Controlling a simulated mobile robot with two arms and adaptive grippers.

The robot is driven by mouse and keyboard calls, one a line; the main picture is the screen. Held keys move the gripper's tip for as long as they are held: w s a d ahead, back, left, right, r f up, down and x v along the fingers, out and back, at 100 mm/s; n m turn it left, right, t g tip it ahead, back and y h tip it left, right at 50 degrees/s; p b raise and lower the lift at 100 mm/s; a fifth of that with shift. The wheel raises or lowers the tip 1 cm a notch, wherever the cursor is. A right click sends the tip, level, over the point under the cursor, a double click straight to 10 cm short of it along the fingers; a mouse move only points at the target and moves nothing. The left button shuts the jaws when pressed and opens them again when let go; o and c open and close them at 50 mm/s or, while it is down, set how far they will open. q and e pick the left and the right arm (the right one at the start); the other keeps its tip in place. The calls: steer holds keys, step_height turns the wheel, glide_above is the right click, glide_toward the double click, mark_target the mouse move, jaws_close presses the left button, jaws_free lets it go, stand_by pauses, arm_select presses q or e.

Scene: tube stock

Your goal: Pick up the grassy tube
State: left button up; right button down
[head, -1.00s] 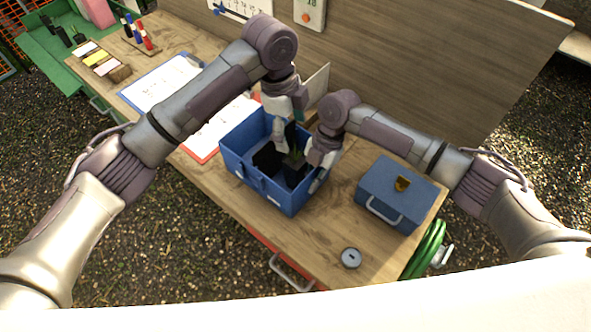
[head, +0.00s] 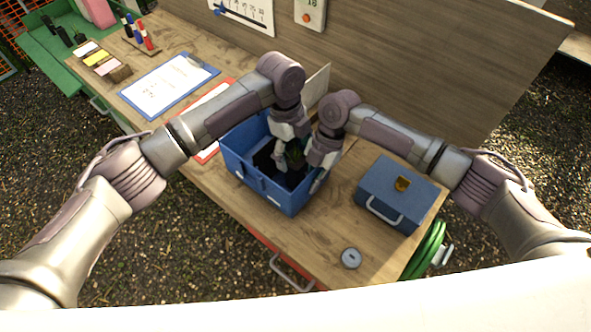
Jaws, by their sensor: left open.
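An open blue box (head: 240,172) stands on the wooden table. Inside it are dark contents and a small green, grass-like patch (head: 296,153), which may be the grassy tube; its shape is mostly hidden by my grippers. My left gripper (head: 280,160) is open and points down into the box, just left of the green patch. My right gripper (head: 317,183) is at the box's right side, right of the green patch; its fingers are too small and hidden to tell whether they are open.
A closed blue case (head: 408,187) with a handle stands at the right, with a small round grey disc (head: 351,258) in front of it. Clipboards (head: 168,85) lie to the left. A wooden panel (head: 400,75) rises behind.

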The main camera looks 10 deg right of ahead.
arm_select(q)
steer(key=shift+s+d+f, duration=0.1)
steer(key=shift+s+f, duration=0.05)
steer(key=shift+f, duration=1.2)
jaws_close()
